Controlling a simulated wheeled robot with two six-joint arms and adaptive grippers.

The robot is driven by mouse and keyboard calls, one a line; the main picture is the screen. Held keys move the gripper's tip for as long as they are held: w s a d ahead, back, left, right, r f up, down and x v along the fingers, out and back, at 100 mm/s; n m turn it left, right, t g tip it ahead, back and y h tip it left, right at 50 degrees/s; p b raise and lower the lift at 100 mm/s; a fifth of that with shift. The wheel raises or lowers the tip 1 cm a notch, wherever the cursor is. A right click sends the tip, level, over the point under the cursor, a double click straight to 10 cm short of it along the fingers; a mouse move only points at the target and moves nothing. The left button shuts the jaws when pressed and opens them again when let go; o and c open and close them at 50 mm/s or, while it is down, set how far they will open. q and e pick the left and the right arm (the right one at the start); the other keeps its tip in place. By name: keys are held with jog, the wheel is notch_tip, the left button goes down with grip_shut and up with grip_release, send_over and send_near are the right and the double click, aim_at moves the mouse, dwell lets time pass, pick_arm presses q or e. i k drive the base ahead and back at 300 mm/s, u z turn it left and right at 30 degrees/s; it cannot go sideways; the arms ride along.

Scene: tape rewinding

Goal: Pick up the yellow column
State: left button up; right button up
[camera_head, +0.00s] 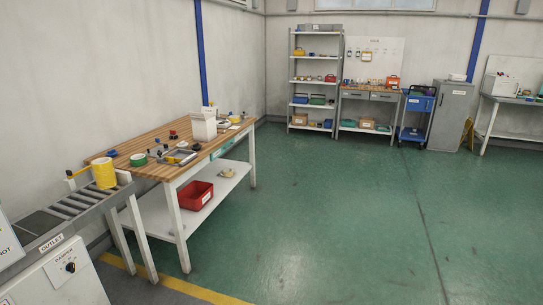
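A yellow column (103,173), a cylinder that looks like a stack of tape, stands upright at the left. It is at the far end of the grey roller conveyor (72,207), close to the near left corner of the wooden workbench (147,141). A small yellow and dark piece (79,172) is beside it on its left. Neither of my grippers shows in this view.
The bench holds a green roll (138,159), a white box (203,127) and small tools. A red bin (196,195) sits on its lower shelf. An outlet machine (55,275) stands at the near left. Green floor (330,215) is clear to the right.

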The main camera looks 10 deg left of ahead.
aim_at(103, 169)
jog(key=u, duration=0.35)
jog(key=i, duration=1.25)
jog(key=u, duration=1.45)
jog(key=i, duration=1.15)
jog(key=u, duration=0.7)
